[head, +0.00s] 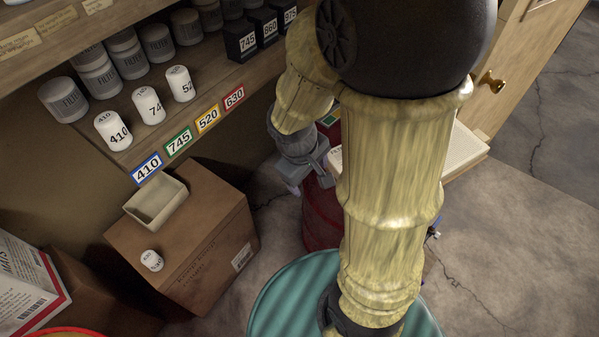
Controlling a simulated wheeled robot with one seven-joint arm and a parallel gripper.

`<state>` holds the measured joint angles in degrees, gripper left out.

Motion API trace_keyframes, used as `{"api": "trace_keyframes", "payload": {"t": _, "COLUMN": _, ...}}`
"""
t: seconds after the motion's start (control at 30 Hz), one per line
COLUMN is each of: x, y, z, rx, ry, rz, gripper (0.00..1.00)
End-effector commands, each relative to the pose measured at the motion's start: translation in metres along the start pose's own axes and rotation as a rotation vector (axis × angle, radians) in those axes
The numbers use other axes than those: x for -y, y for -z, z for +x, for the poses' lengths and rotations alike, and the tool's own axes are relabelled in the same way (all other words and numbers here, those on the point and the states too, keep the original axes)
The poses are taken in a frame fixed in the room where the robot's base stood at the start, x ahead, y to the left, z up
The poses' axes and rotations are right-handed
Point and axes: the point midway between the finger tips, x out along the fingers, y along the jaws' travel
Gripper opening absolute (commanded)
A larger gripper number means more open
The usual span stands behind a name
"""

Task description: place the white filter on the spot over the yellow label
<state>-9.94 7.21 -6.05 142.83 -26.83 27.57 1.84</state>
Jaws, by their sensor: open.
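Three white filters stand upright in a row on the wooden shelf. The filter marked 410 (113,130) is behind the blue label (147,168). The one reading 74 (148,107) is behind the green label (179,141). The one reading 52 (180,84) is behind the yellow label (208,119), which reads 520. My gripper (307,183) is open and apart from all filters, right of the shelf, partly hidden by my arm.
A red label (234,97) reads 630; the shelf behind it looks bare. Grey filters (64,98) and black boxes (240,42) stand farther back. An open tray (157,201) sits on the cardboard box. A red drum (320,215) and a teal drum (290,295) are near my arm.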

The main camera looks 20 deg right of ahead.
Motion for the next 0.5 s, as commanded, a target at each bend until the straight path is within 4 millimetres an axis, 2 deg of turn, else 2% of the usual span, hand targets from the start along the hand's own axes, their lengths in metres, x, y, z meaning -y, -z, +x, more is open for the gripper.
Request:
{"api": "trace_keyframes", "payload": {"t": 0.1, "x": 0.011, "y": -0.001, "z": -0.011, "rx": -0.082, "ry": 0.091, "rz": 0.215, "gripper": 0.73}}
{"api": "trace_keyframes", "payload": {"t": 0.23, "x": 0.017, "y": 0.002, "z": -0.020, "rx": -0.148, "ry": 0.156, "rz": 0.394, "gripper": 0.73}}
{"api": "trace_keyframes", "payload": {"t": 0.33, "x": 0.019, "y": 0.004, "z": -0.023, "rx": -0.172, "ry": 0.179, "rz": 0.461, "gripper": 0.73}}
{"api": "trace_keyframes", "payload": {"t": 0.5, "x": 0.019, "y": 0.004, "z": -0.024, "rx": -0.177, "ry": 0.184, "rz": 0.475, "gripper": 0.73}}
